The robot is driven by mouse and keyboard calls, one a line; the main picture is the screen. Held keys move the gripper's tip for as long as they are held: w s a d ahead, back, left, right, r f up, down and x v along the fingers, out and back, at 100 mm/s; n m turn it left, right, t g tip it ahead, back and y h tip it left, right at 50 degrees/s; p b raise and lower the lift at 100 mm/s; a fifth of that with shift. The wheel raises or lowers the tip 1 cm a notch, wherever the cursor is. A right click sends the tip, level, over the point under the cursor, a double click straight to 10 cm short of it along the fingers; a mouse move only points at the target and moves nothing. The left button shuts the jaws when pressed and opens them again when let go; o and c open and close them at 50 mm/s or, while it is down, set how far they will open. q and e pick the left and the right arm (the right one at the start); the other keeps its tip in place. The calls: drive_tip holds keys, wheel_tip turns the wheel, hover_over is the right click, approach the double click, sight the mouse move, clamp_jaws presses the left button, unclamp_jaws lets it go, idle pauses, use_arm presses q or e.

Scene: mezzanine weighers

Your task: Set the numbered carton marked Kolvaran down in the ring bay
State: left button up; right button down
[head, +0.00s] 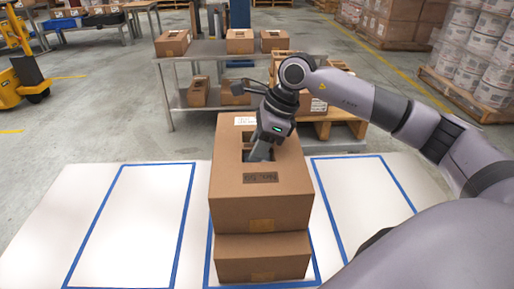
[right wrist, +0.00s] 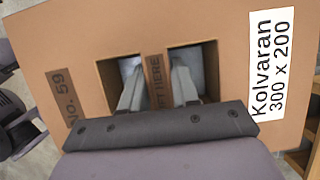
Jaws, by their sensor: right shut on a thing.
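The Kolvaran carton (head: 262,208) is a large brown box with two hand holes in its top. Its white label reading "Kolvaran 300 x 200" and a "No. 59" tag show in the right wrist view (right wrist: 225,80). My right gripper (head: 262,150) has a finger in each hole and is shut on the strip between them. A second brown carton (head: 262,268) is directly below in the middle blue-outlined bay; I cannot tell whether the two touch. The left bay (head: 130,225) and right bay (head: 362,195) are empty. No ring mark is visible. My left gripper is out of view.
A grey metal table (head: 215,50) with several cartons stands behind the white surface, a wooden pallet (head: 340,112) beside it. A yellow truck (head: 22,75) stands far left. Stacked pails (head: 475,55) stand far right.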

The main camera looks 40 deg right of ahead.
drive_tip(key=shift+f, duration=0.2)
drive_tip(key=c, duration=0.8)
unclamp_jaws()
drive_tip(key=shift+o, duration=0.2)
